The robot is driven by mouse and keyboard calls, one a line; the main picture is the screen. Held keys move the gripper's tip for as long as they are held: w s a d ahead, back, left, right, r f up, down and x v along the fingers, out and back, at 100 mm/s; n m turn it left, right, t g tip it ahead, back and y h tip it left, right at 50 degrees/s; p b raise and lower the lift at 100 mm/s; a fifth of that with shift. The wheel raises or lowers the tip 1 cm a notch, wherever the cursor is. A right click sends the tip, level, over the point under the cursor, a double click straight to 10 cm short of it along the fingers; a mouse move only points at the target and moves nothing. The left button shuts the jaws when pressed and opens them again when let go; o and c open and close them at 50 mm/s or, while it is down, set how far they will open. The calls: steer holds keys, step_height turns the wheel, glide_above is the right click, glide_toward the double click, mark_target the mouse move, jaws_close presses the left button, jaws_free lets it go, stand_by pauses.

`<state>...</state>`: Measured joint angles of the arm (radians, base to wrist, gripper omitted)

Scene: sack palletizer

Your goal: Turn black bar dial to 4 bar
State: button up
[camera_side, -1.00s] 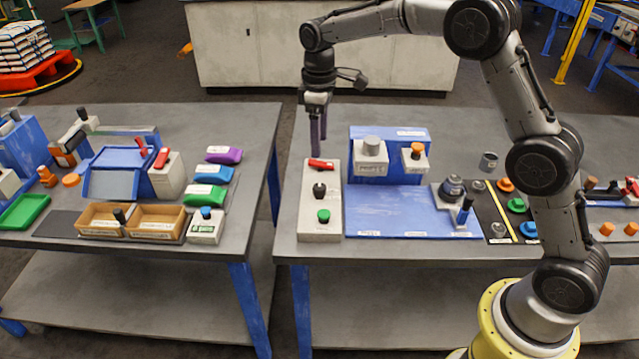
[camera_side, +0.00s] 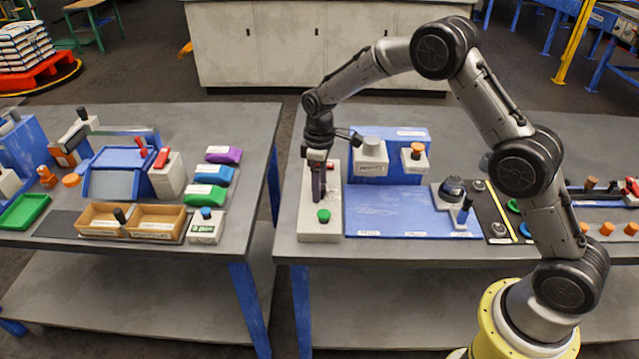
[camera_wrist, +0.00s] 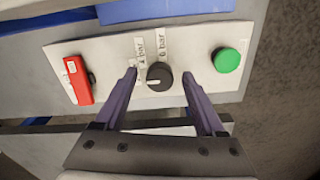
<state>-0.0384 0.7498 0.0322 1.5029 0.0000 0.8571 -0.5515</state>
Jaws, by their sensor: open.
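The black bar dial (camera_wrist: 159,76) is a round knob with a white pointer line, on a light grey panel (camera_side: 308,228). In the wrist view labels reading "4 bar" (camera_wrist: 140,50) and "6 bar" (camera_wrist: 162,43) stand beside it. The pointer line runs toward the lower left in that view, away from the "6 bar" label. My gripper (camera_wrist: 158,90) is open, its two purple fingers on either side of the dial, apart from it as far as I can see. In the side view my gripper (camera_side: 318,198) hides the dial.
On the same panel are a red switch (camera_wrist: 78,80) and a green button (camera_wrist: 227,60), one on each side of the dial. A blue station (camera_side: 390,210) with grey and orange knobs stands to the right. The table's left edge is close by.

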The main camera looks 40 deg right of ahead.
jaws_close()
stand_by(0.3)
steer(key=shift+m, duration=0.3)
steer(key=m, duration=0.9)
steer(key=shift+w, duration=0.1)
stand_by(0.5)
jaws_free()
